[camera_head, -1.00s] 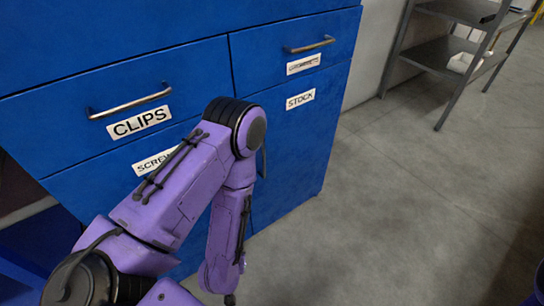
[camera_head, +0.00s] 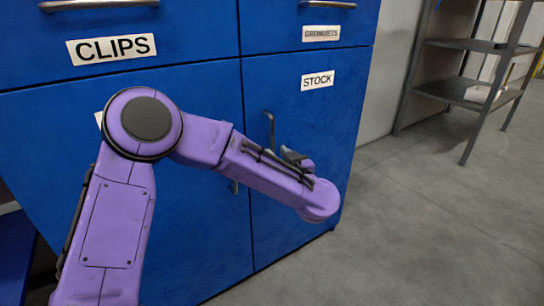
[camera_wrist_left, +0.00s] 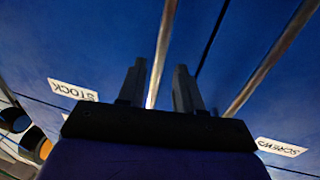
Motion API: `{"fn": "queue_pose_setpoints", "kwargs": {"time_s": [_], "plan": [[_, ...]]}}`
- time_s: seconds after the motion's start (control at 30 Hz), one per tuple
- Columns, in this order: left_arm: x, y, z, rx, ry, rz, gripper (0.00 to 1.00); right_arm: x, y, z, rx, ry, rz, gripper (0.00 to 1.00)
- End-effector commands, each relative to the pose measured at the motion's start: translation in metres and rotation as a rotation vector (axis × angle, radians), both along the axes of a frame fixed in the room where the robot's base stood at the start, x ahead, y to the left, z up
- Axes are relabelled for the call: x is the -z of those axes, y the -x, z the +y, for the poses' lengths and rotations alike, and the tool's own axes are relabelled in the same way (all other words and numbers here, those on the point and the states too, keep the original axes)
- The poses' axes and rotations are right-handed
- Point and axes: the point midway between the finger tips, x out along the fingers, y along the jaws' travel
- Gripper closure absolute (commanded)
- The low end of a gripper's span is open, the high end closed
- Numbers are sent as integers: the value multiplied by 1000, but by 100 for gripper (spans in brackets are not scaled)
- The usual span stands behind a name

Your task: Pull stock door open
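The blue stock door (camera_head: 300,110) carries a white STOCK label (camera_head: 317,80) and looks shut in the head view. Its vertical metal handle (camera_head: 269,130) is partly hidden behind my purple left forearm. In the left wrist view, which is upside down, my left gripper (camera_wrist_left: 160,85) is open. The stock handle (camera_wrist_left: 162,45) runs in the gap between its two fingers; I cannot tell whether they touch it. The STOCK label (camera_wrist_left: 73,90) lies to the left there. In the head view the gripper is mostly hidden by my arm. My right gripper is out of view.
The screws door (camera_head: 205,95) adjoins on the left, with its own handle (camera_head: 234,187) close by. Drawers labelled CLIPS (camera_head: 111,49) and GROMMETS (camera_head: 321,33) are above. A grey shelf rack (camera_head: 470,90) stands back right. The floor (camera_head: 430,220) right of the cabinet is clear.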

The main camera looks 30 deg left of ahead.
Motion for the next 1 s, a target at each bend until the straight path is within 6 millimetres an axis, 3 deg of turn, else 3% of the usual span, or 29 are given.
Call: {"fn": "queue_pose_setpoints", "kwargs": {"time_s": [0.2, 0.53, 0.57, 0.67, 1.0], "plan": [[3, -21, 31, 1, 2, 1, 65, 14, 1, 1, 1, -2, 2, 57], [1, -25, 37, 4, -2, 1, 65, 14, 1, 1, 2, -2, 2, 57], [1, -25, 37, 4, -2, 1, 68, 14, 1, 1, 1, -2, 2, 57], [1, -25, 37, 4, -2, 1, 100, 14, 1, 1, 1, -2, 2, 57], [-2, -23, 35, -27, -3, 3, 100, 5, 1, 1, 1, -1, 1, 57]]}}
